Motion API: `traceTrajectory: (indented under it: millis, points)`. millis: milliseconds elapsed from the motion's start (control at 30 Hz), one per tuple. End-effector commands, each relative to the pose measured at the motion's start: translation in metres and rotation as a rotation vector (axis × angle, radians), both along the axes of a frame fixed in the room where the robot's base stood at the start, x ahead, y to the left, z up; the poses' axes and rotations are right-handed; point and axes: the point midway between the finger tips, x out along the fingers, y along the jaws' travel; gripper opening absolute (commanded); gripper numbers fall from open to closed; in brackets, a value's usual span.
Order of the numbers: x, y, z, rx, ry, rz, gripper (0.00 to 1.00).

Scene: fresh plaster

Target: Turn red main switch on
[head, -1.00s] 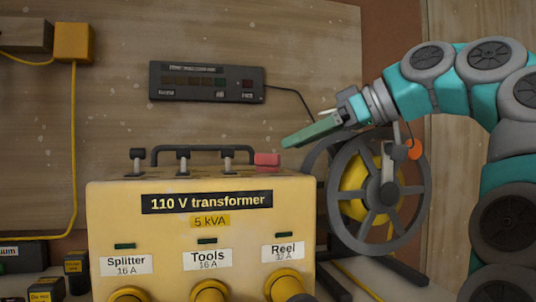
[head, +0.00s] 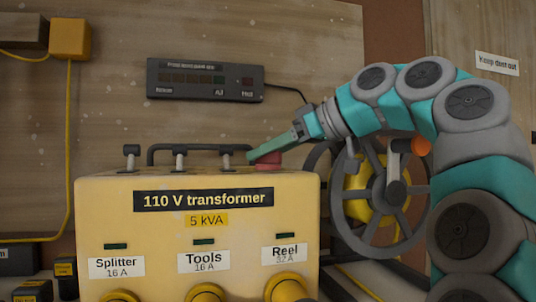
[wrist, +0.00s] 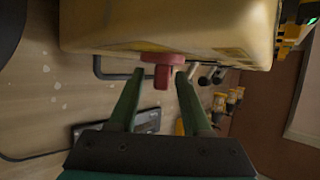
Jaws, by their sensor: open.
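The yellow 110 V transformer (head: 205,225) stands in front, with a red main switch (head: 268,160) at the right end of its top. In the wrist view the red switch (wrist: 162,66) has a round base and a narrow grip. My gripper (head: 258,154) is over the switch in the head view, partly hiding it. In the wrist view my gripper (wrist: 160,75) is open, with one green finger on each side of the switch's grip. Gaps show between fingers and grip there; I cannot tell of any contact.
Several small levers, one a black lever (head: 131,155), and a dark handle bar (head: 165,150) stand along the transformer's top. A cable reel (head: 380,190) is close on the right. A dark panel (head: 205,80) hangs on the board behind. The Splitter, Tools and Reel indicators look dark.

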Motion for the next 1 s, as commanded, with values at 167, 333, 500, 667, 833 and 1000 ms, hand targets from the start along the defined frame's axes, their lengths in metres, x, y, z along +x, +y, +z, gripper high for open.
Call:
traceTrajectory:
  millis: [167, 333, 500, 667, 833, 1000]
  points:
    - [-0.0002, -0.0003, 0.0002, 0.000, 0.000, 0.000, 0.43]
    - [-0.0002, -0.0002, 0.0000, -0.001, 0.000, 0.000, 0.24]
    - [-0.0003, -0.0003, 0.0001, -0.001, 0.000, 0.000, 0.05]
    - [-0.0001, -0.0002, -0.0001, -0.001, 0.001, 0.001, 0.00]
    - [-0.0001, -0.0003, -0.0002, -0.002, 0.001, 0.001, 0.00]
    - [-0.0004, -0.0004, -0.0002, -0.001, 0.001, -0.002, 0.00]
